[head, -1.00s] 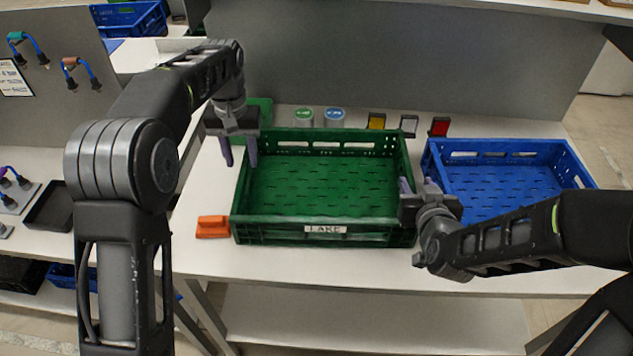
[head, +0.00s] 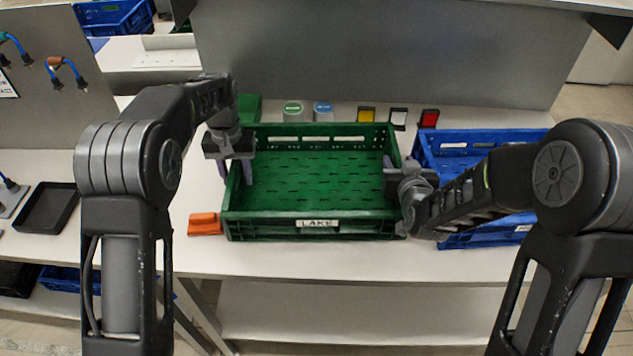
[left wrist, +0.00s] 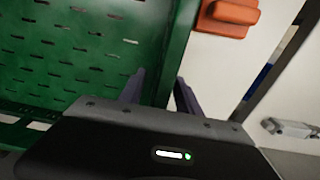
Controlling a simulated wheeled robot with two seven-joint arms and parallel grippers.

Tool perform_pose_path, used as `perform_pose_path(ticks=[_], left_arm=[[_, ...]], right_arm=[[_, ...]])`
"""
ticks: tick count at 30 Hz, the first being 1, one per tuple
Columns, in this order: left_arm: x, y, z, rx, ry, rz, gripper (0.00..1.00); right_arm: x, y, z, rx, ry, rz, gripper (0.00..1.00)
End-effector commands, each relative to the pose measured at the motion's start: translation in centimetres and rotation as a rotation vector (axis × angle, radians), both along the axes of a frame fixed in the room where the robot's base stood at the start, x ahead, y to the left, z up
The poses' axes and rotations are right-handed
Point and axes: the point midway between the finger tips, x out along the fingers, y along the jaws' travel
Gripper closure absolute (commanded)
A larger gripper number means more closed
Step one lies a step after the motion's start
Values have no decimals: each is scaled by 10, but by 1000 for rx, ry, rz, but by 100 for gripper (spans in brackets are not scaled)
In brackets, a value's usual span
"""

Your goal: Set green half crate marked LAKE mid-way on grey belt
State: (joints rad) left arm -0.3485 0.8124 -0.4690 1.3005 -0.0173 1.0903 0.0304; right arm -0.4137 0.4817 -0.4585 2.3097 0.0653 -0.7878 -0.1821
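The green half crate marked LAKE (head: 318,233) sits level on the white table in the head view. It is empty, with its label on the front wall. My left gripper (head: 235,170) is at the crate's left wall. In the left wrist view, its fingers (left wrist: 158,92) are apart and straddle that wall, one inside and one outside, with a gap visible. My right gripper (head: 391,165) is at the crate's right wall. One of its fingertips shows inside the wall; the other is hidden, so its grip is unclear. I cannot make out a grey belt.
A blue crate (head: 485,232) stands close on the right, partly behind my right arm. An orange object (head: 205,224) lies just left of the green crate. Cans (head: 323,112) and coloured blocks (head: 429,118) stand behind it. A grey panel (head: 370,60) rises at the back.

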Motion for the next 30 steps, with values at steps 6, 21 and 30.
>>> perform_pose_path(ticks=[6,21,30], left_arm=[[0,0,-1,0,0,0,60],[0,0,0,0,0,0,98],[0,0,0,0,0,0,100]], right_arm=[[1,0,0,0,0,0,60],[1,0,0,0,0,0,98],[1,0,0,0,0,0,100]])
